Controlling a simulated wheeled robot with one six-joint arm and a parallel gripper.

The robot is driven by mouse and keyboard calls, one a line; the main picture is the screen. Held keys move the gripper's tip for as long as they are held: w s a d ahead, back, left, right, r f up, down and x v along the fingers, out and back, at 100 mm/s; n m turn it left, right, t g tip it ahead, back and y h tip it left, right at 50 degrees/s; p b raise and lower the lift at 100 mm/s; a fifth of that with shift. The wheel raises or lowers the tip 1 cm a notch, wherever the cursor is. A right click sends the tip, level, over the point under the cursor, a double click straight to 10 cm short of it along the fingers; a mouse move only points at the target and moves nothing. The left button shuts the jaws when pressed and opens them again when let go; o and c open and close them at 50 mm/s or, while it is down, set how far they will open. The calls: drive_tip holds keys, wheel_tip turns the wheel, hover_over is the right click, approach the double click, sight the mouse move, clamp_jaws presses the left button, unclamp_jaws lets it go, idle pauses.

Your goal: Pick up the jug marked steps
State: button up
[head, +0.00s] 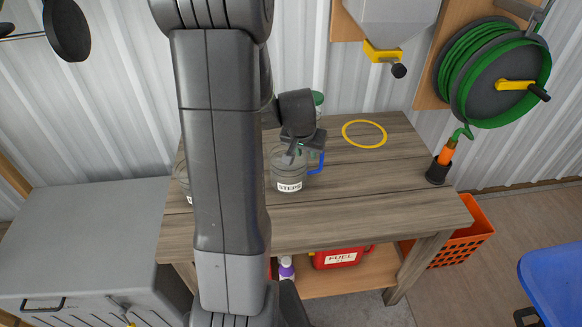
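The jug marked STEPS (289,174) stands upright on the wooden workbench (410,187). It is clear grey with a white label on its front and a blue handle on its right side. My gripper (298,150) is at the jug's upper part, pointing down and overlapping the rim in the picture. The fingertips are small and dark against the jug, so I cannot tell whether they are open, shut or touching it. My arm hides the bench left of the jug.
Another clear container (183,177) shows partly left of my arm. A green-topped item (318,99) stands behind my gripper. A yellow ring (364,121) lies on clear bench at right. A red fuel can (340,258) is below.

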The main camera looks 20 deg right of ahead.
drive_tip(key=shift+w+d+f, duration=0.15)
drive_tip(key=shift+f, duration=0.45)
drive_tip(key=shift+c, duration=0.2)
clamp_jaws()
